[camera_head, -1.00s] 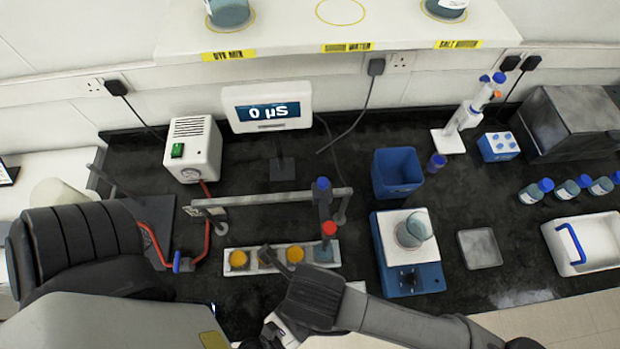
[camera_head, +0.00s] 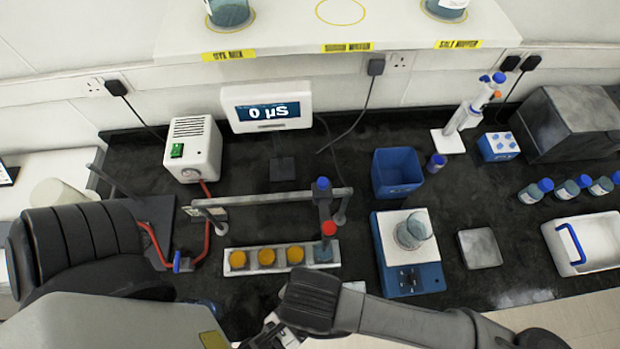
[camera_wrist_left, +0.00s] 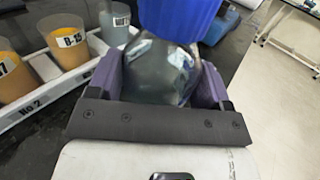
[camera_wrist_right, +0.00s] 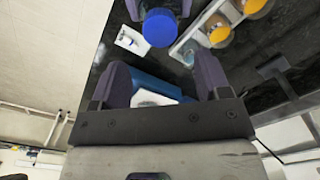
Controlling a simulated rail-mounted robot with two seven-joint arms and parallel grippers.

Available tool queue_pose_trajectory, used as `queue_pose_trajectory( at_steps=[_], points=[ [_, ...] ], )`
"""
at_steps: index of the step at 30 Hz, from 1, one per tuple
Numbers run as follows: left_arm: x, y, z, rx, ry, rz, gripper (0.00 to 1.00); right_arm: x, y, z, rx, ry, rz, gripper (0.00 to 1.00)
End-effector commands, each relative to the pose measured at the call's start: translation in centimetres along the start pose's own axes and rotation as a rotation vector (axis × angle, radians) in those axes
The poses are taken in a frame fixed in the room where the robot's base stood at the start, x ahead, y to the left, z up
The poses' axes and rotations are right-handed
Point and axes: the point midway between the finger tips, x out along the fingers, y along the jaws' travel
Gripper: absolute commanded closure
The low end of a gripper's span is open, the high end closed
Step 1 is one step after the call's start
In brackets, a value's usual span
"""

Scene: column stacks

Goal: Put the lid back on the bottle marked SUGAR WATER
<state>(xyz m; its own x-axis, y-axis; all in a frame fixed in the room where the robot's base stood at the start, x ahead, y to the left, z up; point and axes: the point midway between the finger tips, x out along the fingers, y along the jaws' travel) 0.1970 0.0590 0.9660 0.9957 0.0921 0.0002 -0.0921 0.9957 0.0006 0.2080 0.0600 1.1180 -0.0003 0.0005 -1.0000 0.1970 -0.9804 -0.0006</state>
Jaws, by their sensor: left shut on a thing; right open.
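A clear bottle (camera_wrist_left: 160,78) with dark contents is between my left gripper's fingers (camera_wrist_left: 158,85), which are shut on it. A blue lid (camera_wrist_left: 178,15) shows at the bottle's mouth in the left wrist view; no gap is visible, but I cannot tell how tightly it sits. No label text is readable on this bottle. In the right wrist view the blue lid (camera_wrist_right: 161,28) is beyond my right gripper (camera_wrist_right: 158,72), which is open, with its fingers clear of the lid. In the head view the left gripper is hidden behind my left arm, and the right fingertips are not clear.
A white rack (camera_head: 228,271) holds orange-filled beakers and one clear beaker near the bench front. A stand with a horizontal bar (camera_head: 270,199) is behind it. A stirrer plate with a beaker (camera_head: 413,230) is right of the rack. Blue-lidded bottles (camera_head: 565,190) stand far right.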

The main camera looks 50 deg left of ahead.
Motion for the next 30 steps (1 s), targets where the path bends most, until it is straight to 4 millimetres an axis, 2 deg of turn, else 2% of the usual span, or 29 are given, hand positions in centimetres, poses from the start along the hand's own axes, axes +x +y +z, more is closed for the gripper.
queue_pose_trajectory(
  at_steps=[14, 30],
  points=[
    [0.0, 0.0, -0.1, 0.001, 0.002, -0.001, 0.94, 0.5, 0.0, 0.0, -0.005, -0.001, 0.001, 0.3],
    [0.0, 0.0, -0.1, 0.001, 0.002, -0.001, 0.94, 6.9, 0.0, 0.0, -0.004, -0.001, 0.002, 0.3]
  ],
)
